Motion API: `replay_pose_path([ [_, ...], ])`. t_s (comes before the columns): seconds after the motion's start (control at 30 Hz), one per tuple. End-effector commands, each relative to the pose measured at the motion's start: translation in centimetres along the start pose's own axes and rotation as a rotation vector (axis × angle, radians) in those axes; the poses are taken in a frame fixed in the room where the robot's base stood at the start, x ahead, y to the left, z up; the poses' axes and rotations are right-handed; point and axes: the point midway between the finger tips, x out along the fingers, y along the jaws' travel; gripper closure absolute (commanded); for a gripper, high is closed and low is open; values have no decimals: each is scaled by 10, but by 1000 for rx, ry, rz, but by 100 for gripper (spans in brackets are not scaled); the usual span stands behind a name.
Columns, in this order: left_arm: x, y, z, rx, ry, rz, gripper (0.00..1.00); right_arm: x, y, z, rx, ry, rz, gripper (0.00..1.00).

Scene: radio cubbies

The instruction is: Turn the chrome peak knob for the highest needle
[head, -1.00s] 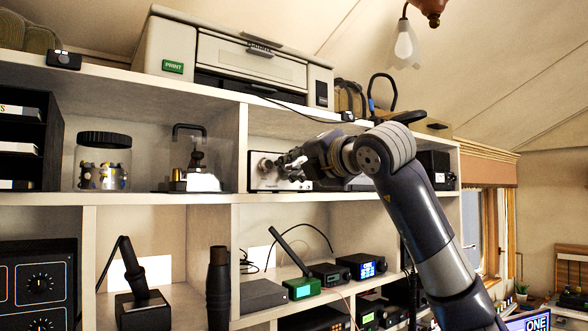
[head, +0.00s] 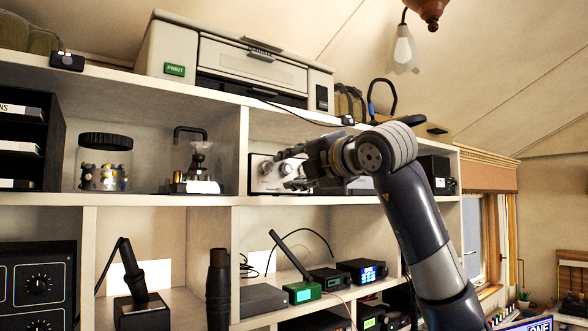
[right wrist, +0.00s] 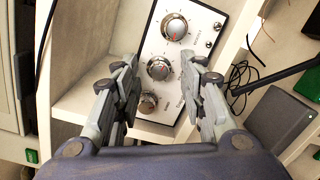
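A white-faced unit (head: 257,184) with chrome knobs stands in the upper right cubby, partly hidden behind my right gripper. In the right wrist view its panel (right wrist: 206,20) shows three chrome knobs in a row: an upper knob (right wrist: 174,27), a middle knob (right wrist: 159,68) and a lower knob (right wrist: 148,101). Their labels are too small to read, so I cannot tell which is the peak knob. No needle shows. My right gripper (head: 288,170) is open in front of the panel. Its fingers (right wrist: 160,64) are apart on either side of the middle knob; contact is unclear. My left gripper is out of view.
The cubby shelf (head: 250,201) and its upright divider (head: 243,150) border the unit closely. A printer (head: 252,65) stands above. Small radios, including one with a blue screen (head: 362,271), fill the cubby below. A jar (head: 104,163) stands to the left.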

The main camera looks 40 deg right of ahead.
Motion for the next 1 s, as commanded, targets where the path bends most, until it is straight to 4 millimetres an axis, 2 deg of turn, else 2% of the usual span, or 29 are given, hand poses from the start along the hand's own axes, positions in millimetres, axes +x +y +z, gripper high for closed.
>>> replay_pose_path([
  [0.17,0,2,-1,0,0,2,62,-27,1,1,-2,-3,4,62],
  [0.4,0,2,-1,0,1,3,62,-79,1,0,-1,-1,5,62],
  [0.53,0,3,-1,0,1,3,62,-100,1,0,0,-1,4,62],
  [0.7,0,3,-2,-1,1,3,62,-114,0,0,0,-1,1,62],
  [1.0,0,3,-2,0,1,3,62,-117,0,0,0,0,0,62],
])
